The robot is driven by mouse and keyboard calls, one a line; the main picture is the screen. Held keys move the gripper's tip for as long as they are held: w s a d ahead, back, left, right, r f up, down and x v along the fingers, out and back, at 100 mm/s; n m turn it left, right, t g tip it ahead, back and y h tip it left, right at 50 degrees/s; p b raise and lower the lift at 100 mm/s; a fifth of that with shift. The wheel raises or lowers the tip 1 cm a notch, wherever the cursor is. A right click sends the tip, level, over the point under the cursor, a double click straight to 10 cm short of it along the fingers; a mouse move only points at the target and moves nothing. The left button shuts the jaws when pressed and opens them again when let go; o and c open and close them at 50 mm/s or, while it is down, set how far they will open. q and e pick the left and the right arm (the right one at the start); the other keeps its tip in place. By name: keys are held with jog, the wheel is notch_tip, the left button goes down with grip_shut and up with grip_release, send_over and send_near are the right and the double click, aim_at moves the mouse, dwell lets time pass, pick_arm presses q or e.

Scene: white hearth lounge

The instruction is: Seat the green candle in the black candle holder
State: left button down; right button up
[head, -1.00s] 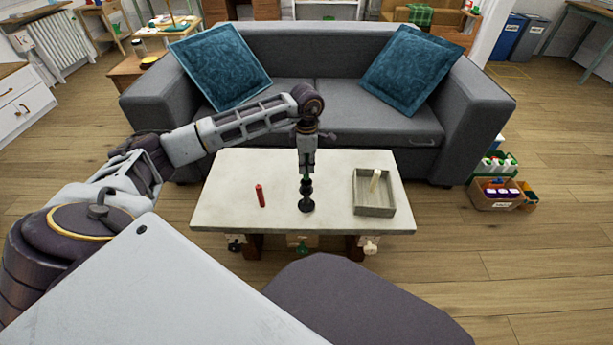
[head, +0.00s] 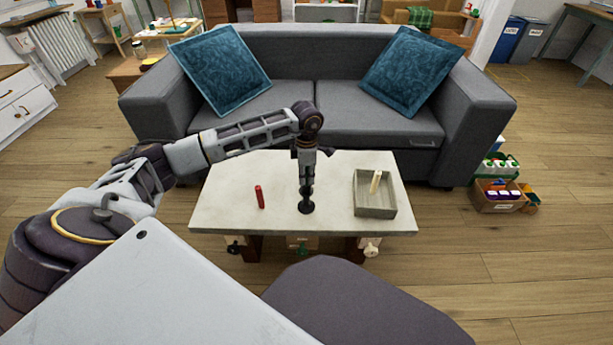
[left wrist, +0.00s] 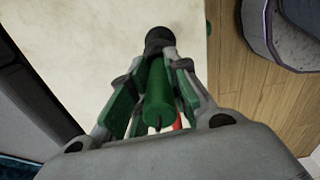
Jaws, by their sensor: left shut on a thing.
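The black candle holder (head: 306,208) stands on the pale table in the head view. Its dark top shows beyond the fingers in the left wrist view (left wrist: 159,37). My left gripper (head: 306,184) points down right above the holder. In the left wrist view its fingers (left wrist: 155,80) are shut around the green candle (left wrist: 157,98). The candle lines up with the holder, and its far end meets the holder's dark outline. I cannot tell how deep it sits. The candle is mostly hidden by the gripper in the head view. My right gripper is not in view.
A grey sofa (head: 365,115) stands behind the table.

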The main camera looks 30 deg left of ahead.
pick_arm(q)
jog(key=shift+f, duration=0.15)
jog(key=c, duration=1.5)
grip_release()
jog(key=shift+o, duration=0.7)
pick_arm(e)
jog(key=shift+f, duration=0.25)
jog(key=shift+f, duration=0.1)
pick_arm(q)
jog(key=r+p, duration=0.1)
jog(key=r, duration=0.3)
jog(key=r+p, duration=0.1)
jog(key=r, duration=0.4)
jog(key=r+p, duration=0.2)
jog(key=r, duration=0.2)
jog(key=shift+s+d+r, duration=0.1)
jog(key=shift+d+r, duration=0.15)
jog(key=shift+r, duration=0.15)
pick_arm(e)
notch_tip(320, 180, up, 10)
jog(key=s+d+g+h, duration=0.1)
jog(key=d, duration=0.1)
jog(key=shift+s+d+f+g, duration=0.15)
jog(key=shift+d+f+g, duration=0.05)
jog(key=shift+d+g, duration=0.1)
pick_arm(q)
jog(key=shift+d, duration=0.1)
